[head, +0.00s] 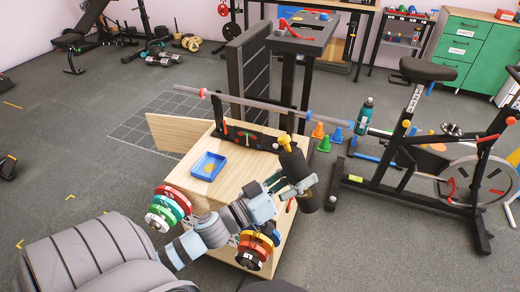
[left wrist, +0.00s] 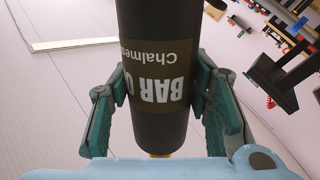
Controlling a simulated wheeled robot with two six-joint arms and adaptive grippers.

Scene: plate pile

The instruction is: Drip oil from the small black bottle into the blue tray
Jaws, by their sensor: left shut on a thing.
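The black bottle (head: 297,178) has a yellow-orange cap and stands nearly upright, leaning slightly left at its top. My left gripper (head: 300,186) is shut around its body and holds it at the right side of the wooden box, right of the blue tray. In the left wrist view, the bottle (left wrist: 153,95) sits between both fingers (left wrist: 160,112), its pale "BAR" label upside down in the picture. The blue tray (head: 221,158) lies flat on the wooden top, with a yellowish-tan patch inside. My right gripper is out of view.
The wooden box (head: 232,186) carries a black rack (head: 250,135) along its back edge, behind the tray. A long barbell bar (head: 265,104) runs above it. Coloured weight plates (head: 168,208) hang at the box's left front. An exercise bike (head: 420,150) stands right.

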